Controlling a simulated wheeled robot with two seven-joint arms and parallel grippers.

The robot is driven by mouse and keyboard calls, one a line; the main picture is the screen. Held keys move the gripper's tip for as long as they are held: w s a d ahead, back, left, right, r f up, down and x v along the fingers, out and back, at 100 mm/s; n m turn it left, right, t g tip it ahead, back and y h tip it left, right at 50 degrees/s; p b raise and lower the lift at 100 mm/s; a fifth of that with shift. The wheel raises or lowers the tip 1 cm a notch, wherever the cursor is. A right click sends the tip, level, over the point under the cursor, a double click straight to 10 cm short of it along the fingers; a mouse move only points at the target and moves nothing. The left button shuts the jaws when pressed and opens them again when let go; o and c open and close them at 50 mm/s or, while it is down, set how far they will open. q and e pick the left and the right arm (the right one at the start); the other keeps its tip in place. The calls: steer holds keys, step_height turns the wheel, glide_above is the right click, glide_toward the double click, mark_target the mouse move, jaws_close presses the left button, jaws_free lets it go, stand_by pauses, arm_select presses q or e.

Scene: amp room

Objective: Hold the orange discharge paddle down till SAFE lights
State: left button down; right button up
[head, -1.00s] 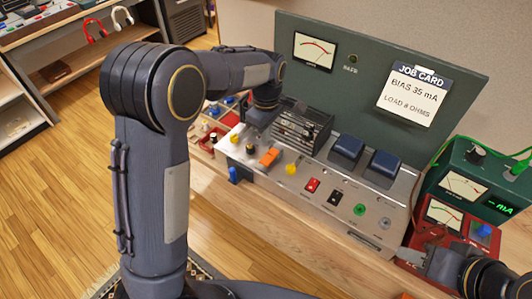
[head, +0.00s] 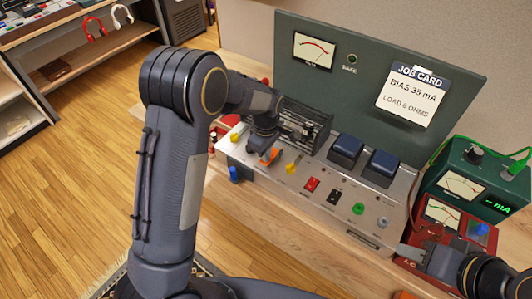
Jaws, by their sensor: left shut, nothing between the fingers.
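The orange discharge paddle (head: 270,156) is on the sloped metal front panel of the amp test set, partly covered by my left gripper. My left gripper (head: 257,150) is shut and empty, pointing down at the paddle's upper left side. Whether it touches or presses the paddle I cannot tell. The SAFE lamp (head: 352,59) on the green upright panel looks dark. The meter (head: 314,50) beside it has a dark needle over a red arc. My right gripper (head: 406,252) is low at the right, by the panel's right end; its fingers are too unclear to judge.
Yellow (head: 293,168), red (head: 312,184), black and green controls line the panel right of the paddle. Two dark blue blocks (head: 345,151) stand behind them. A red meter box (head: 443,217) and a green meter box (head: 466,185) stand at the right. Bare wood shows in front.

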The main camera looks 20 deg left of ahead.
arm_select(q)
steer(key=shift+s+a+f+t+h+b, duration=0.15)
steer(key=shift+f+t+b, duration=0.3)
steer(key=shift+b, duration=0.7)
steer(key=shift+s+f+t+h+b, duration=0.25)
steer(key=shift+f+t+b, duration=0.2)
steer(key=shift+b, duration=0.65)
steer(key=shift+r, duration=0.2)
steer(key=shift+r+p, duration=0.15)
steer(key=shift+p, duration=0.2)
stand_by(0.6)
steer(key=shift+r+p, duration=0.6)
steer(key=shift+r, duration=0.1)
steer(key=shift+w+r, duration=0.1)
